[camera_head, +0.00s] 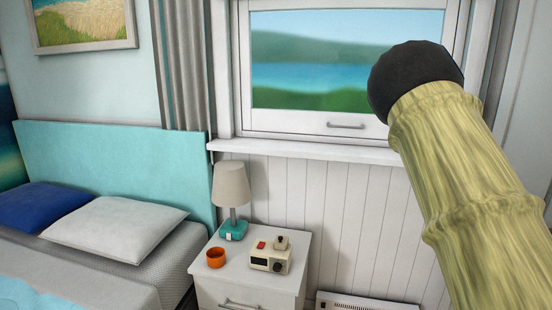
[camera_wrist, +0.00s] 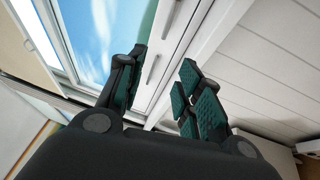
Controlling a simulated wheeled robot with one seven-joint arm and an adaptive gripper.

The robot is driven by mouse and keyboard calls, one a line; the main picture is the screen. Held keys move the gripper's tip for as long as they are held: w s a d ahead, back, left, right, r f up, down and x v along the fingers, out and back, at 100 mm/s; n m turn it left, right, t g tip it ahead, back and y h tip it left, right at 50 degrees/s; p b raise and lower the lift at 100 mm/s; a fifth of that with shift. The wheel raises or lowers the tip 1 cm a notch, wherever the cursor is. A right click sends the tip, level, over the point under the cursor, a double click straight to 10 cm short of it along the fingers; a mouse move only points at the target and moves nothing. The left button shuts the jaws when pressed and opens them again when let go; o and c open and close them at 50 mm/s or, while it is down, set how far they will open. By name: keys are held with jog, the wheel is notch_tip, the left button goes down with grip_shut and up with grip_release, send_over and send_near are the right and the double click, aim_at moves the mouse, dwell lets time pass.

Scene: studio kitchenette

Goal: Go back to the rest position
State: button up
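My gripper (camera_wrist: 163,60) shows in the wrist view with its two dark, green-padded fingers spread apart and nothing between them. Behind the gap lie the white window frame and its handle; I cannot tell how far off they are. In the head view the gripper is not visible. My arm, a bamboo-patterned link with a black rounded end, rises at the right and hides part of the window's lower right corner.
The window (camera_head: 345,62) has a sill (camera_head: 300,151) below it. A white nightstand (camera_head: 225,284) holds a lamp (camera_head: 232,187), an orange cup (camera_head: 216,257) and a small cream device (camera_head: 268,262). A bed (camera_head: 172,245) stands left. A heater (camera_head: 365,303) sits low by the wall.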

notch_tip(320, 180, down, 15)
jog(key=s+m+g+h, duration=0.2)
jog(key=m+h, duration=0.1)
jog(key=m, duration=0.2)
jog(key=s+a+f+m+g+h, duration=0.1)
jog(key=s+a+f+m+g, duration=0.2)
jog(key=s+f, duration=0.65)
jog(key=s+a+f+m+g, duration=0.25)
jog(key=s+a+f, duration=0.2)
jog(key=f, duration=0.95)
jog(key=s+a+f+m+g+h, duration=0.1)
jog(key=s+a+f+m+g, duration=0.25)
jog(key=s+f, duration=0.55)
jog(key=s+a+f+m+g+y, duration=0.1)
jog(key=s+a+f+m+g, duration=0.3)
jog(key=s, duration=0.6)
jog(key=s+a+f+m+g+y, duration=0.1)
jog(key=s+a+f, duration=0.5)
jog(key=s, duration=0.5)
jog(key=s+a+f+m+g, duration=0.2)
jog(key=s+a+f+g, duration=0.15)
jog(key=s+a, duration=0.45)
notch_tip(320, 180, up, 13)
jog(key=s+d+p, duration=0.2)
jog(key=p, duration=1.1)
jog(key=shift+s+p, duration=0.25)
jog(key=shift+p, duration=0.05)
